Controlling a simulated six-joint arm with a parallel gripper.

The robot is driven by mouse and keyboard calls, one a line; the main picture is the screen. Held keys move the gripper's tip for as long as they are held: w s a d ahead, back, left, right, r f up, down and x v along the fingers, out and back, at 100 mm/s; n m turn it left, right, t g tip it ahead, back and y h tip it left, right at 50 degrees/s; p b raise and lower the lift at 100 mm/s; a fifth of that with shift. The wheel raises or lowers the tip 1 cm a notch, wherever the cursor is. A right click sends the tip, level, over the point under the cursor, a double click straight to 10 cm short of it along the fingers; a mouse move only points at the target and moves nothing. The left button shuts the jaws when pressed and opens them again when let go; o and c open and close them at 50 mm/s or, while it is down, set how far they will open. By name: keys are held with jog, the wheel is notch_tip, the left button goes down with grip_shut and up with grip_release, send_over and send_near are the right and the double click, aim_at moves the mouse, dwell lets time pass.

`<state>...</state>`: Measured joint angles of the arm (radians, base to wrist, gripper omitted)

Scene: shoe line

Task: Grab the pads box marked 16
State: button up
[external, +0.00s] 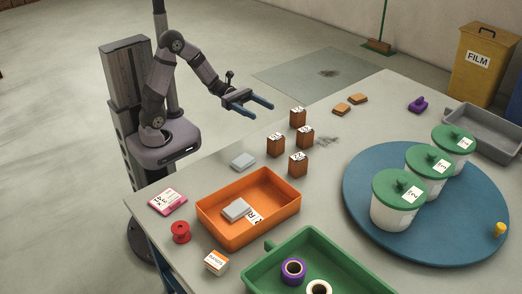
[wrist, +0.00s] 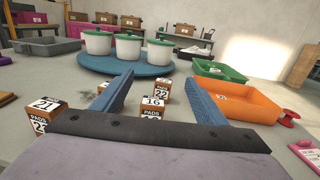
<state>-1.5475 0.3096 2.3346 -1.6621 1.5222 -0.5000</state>
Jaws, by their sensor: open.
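The pads box marked 16 (wrist: 152,107) is a small brown box with a white label.
Similar boxes marked 21 (wrist: 46,113) and 22 (wrist: 163,89) stand close by, with another box (external: 305,137) behind. An orange tray (external: 212,231), a grey pad (external: 243,161) and a blue turntable (external: 440,240) with white tubs surround the group.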

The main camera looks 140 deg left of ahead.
send_near(272, 140)
jog(key=a+f, duration=0.2)
jog(key=shift+w+a+f, duration=0.1)
jog(key=shift+a+f, duration=0.15)
jog(key=shift+f, duration=0.15)
jog(key=shift+w+a+f+b, duration=0.15)
jog(key=shift+w+b, duration=0.1)
jog(key=shift+w, duration=0.9)
jog(key=shift+w+a+r+b, duration=0.1)
jog(key=shift+w+a+b, duration=0.1)
jog(key=shift+w, duration=0.95)
jog(key=shift+w+a+f+b, duration=0.1)
jog(key=shift+w+b, duration=0.15)
jog(key=shift+w, duration=1.15)
jog(key=shift+c, duration=0.2)
jog(key=c, duration=1.1)
notch_tip(272, 140, up, 10)
jog(key=p, duration=0.3)
